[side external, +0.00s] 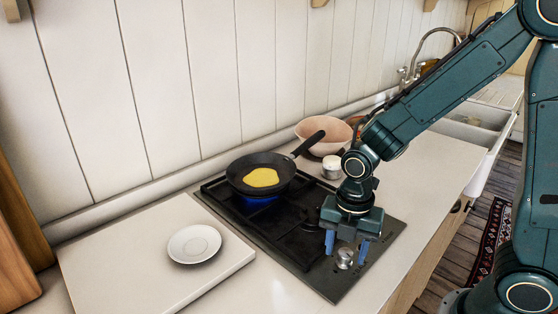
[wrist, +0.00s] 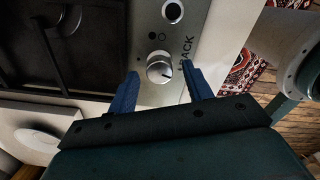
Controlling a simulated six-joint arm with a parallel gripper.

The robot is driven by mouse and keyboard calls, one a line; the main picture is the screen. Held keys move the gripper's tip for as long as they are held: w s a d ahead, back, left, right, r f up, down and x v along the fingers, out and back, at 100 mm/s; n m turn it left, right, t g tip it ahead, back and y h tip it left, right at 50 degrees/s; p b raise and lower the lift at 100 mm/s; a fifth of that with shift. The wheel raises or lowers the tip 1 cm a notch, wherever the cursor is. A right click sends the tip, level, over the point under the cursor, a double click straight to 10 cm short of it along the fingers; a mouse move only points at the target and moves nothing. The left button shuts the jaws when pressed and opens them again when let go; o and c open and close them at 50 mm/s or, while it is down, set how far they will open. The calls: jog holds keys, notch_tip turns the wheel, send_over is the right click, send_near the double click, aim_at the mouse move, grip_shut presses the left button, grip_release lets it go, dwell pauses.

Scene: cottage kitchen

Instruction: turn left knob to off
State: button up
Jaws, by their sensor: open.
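A round silver knob (side external: 344,258) stands on the steel control strip at the front of the black hob (side external: 310,262). In the wrist view the knob (wrist: 159,67) has a dark mark on its lower right side. My gripper (side external: 345,254) is open, pointing down over the knob, with one blue finger on each side. In the wrist view the fingertips (wrist: 160,72) flank the knob with visible gaps. A second round fitting (wrist: 172,11) sits farther along the strip; my gripper hides it in the side view. A blue flame (side external: 262,202) shows under the pan.
A black frying pan (side external: 240,181) holding yellow food (side external: 262,178) is on the back burner, handle toward the wall and right. A pink bowl (side external: 318,147) and a small white pot (side external: 332,168) stand behind. A white plate (side external: 194,244) lies on a board at left.

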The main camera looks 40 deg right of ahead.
jog(key=shift+f, duration=0.1)
jog(key=c, duration=1)
jog(key=shift+o, duration=0.2)
